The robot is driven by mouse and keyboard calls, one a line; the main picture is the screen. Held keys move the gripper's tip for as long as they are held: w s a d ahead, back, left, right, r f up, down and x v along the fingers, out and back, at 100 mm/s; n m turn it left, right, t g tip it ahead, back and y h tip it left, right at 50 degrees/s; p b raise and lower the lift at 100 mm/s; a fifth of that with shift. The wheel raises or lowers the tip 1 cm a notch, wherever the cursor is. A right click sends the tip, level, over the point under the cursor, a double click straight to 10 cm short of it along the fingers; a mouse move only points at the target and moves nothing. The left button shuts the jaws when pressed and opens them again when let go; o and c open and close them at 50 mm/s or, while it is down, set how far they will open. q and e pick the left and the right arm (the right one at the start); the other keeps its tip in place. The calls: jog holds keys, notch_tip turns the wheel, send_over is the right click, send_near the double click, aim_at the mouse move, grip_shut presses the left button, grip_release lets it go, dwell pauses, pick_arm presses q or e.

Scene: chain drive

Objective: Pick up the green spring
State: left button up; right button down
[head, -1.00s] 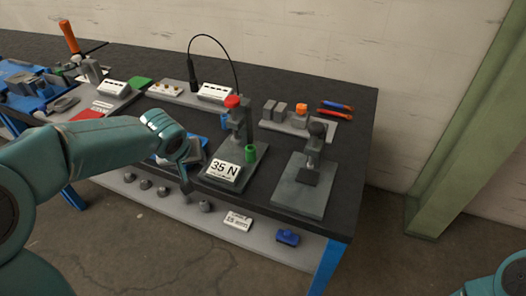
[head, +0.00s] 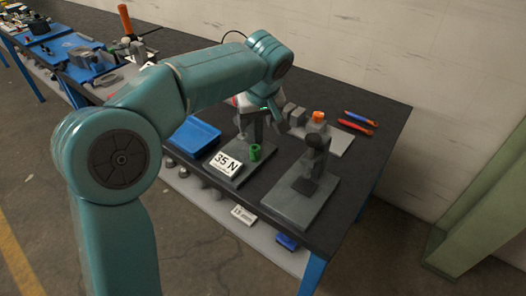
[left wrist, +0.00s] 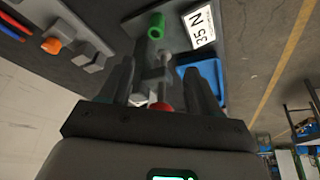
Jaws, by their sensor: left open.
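The green spring (head: 255,152) stands upright on the dark base of a small press (head: 228,176), beside the white "35 N" card (head: 227,163). In the left wrist view the green spring (left wrist: 156,27) shows at the top centre, beyond the fingertips, beside the card (left wrist: 199,25). My left gripper (head: 275,115) is above and behind the spring, partly hidden by its own arm. In the left wrist view my left gripper (left wrist: 160,82) is open, its fingers on either side of the press's column and red knob (left wrist: 160,106) in the picture. It is apart from the spring. My right gripper is out of view.
A second grey press (head: 305,190) stands to the right. Behind it a pale tray holds grey blocks and an orange piece (head: 318,117); blue and red-handled tools (head: 358,124) lie beyond. A blue tray (head: 195,136) is left of the first press. The bench's right end is clear.

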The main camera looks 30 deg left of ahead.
pick_arm(q)
send_over(255, 148)
jog(key=s+d, duration=0.1)
jog(key=s, duration=0.1)
jog(key=f, duration=0.9)
jog(key=shift+w+d+f, duration=0.15)
jog(key=shift+d+f, duration=0.05)
jog(key=p+x, duration=0.1)
jog(key=x, duration=0.5)
jog(key=shift+w+d, duration=0.15)
jog(key=c, duration=1.1)
